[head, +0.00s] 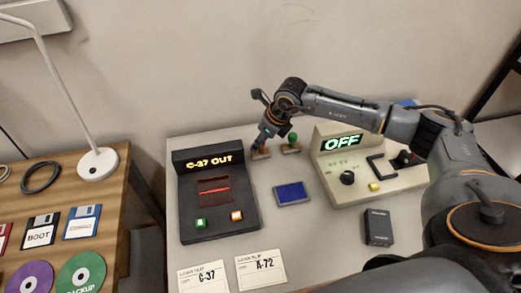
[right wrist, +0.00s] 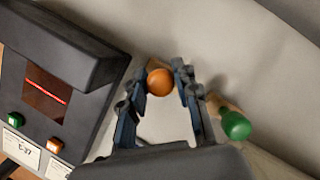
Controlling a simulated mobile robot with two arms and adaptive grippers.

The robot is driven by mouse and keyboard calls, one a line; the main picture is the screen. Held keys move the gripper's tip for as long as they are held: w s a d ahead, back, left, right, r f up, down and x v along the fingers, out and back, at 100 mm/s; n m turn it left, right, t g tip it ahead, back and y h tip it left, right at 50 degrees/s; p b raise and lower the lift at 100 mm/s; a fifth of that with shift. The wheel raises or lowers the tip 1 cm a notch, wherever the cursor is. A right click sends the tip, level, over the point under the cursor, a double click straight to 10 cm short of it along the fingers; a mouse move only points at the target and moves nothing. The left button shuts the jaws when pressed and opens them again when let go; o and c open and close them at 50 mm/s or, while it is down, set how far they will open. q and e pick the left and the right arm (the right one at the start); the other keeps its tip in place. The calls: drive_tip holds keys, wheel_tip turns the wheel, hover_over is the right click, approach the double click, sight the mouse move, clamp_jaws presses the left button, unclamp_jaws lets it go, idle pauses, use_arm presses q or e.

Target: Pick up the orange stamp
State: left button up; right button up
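The orange stamp shows in the right wrist view as a round orange knob (right wrist: 160,83) between the fingertips of my right gripper (right wrist: 163,72). The fingers stand on both sides of the knob, and a firm hold is not visible. In the head view, my right gripper (head: 265,142) reaches down over a stamp's wooden base (head: 261,154) at the back of the table and hides its knob. A green stamp (head: 291,142) stands just right of it; its green knob (right wrist: 236,126) also shows in the right wrist view. My left gripper is not in view.
A dark "C-37 OUT" console (head: 216,212) stands left of the gripper, and a light "OFF" console (head: 345,190) stands right. A blue pad (head: 291,193) lies between them. Two slips (head: 261,271) lie at the front. A wooden desk (head: 125,180) holds disks at the left.

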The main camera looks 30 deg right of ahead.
clamp_jaws()
drive_tip(key=shift+r, duration=0.5)
wheel_tip(320, 180, up, 2)
drive_tip(key=shift+r+b, duration=0.2)
drive_tip(key=shift+b, duration=0.4)
drive_tip(key=s+a+r+b, duration=0.2)
drive_tip(key=s+a+r, duration=0.1)
drive_tip(key=s+r, duration=0.6)
drive_tip(key=s, duration=0.4)
drive_tip(key=shift+s+a+r, duration=0.25)
drive_tip(key=shift+a+r, duration=0.05)
drive_tip(key=shift+r, duration=0.05)
